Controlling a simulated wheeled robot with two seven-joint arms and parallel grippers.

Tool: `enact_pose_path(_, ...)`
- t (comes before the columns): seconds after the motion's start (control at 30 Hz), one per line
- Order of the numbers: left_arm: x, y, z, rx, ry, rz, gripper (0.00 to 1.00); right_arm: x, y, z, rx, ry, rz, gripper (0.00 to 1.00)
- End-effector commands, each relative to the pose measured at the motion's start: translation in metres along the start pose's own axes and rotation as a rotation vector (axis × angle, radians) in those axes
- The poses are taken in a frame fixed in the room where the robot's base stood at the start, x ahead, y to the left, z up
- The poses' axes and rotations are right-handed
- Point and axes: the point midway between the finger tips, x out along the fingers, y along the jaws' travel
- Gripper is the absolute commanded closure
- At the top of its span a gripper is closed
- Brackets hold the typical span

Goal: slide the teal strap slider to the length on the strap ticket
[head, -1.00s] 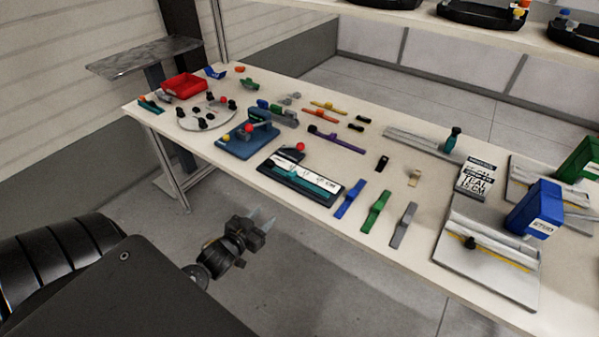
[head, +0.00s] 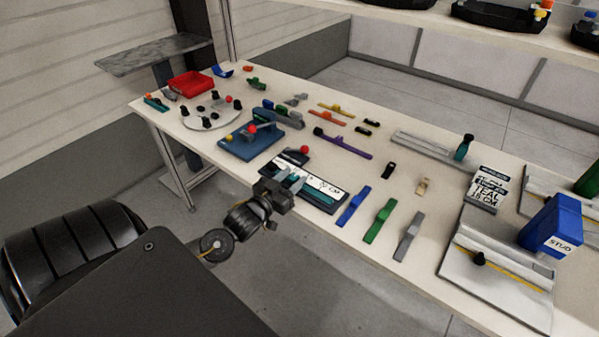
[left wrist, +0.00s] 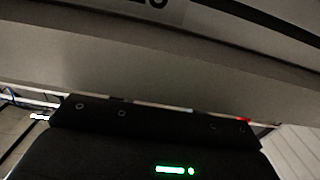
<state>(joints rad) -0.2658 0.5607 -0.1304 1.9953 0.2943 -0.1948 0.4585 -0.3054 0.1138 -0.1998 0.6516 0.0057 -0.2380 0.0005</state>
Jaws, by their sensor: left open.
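A dark board (head: 342,203) lies near the table's front edge. It carries a teal strap (head: 318,198) and a white scale label (head: 325,187). My left gripper (head: 291,183) is open and empty, with its fingertips in front of the board's left part, partly hiding it. I cannot tell whether they touch it, or where the slider sits. The strap ticket (head: 486,189) stands at the right and reads TEAL with a length in CM; its number is hard to read. The left wrist view shows a pale edge and part of a label (left wrist: 155,4). My right gripper is not in view.
Blue (head: 353,206), green (head: 380,220) and grey (head: 408,236) straps lie right of the board. A blue fixture (head: 250,147) with a red knob stands left of it. A blue STUD box (head: 552,226) stands at the right. The floor before the table is clear.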

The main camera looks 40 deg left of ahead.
Motion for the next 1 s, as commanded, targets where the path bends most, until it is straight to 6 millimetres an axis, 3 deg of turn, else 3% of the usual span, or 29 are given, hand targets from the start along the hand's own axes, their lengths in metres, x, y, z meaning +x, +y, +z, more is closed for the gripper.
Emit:
enact_pose_path(0.23, 0.027, 0.001, 0.000, 0.000, 0.000, 0.001, 0.58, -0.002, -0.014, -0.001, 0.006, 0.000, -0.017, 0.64)
enact_pose_path(0.57, 0.031, 0.002, 0.001, -0.001, -0.001, 0.003, 0.58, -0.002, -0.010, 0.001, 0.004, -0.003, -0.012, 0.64)
enact_pose_path(0.9, 0.031, 0.002, 0.001, 0.000, -0.001, 0.003, 1.00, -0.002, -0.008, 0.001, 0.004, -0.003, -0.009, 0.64)
enact_pose_path(1.0, 0.031, 0.002, 0.001, 0.000, -0.001, 0.003, 1.00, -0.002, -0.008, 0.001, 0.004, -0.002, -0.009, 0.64)
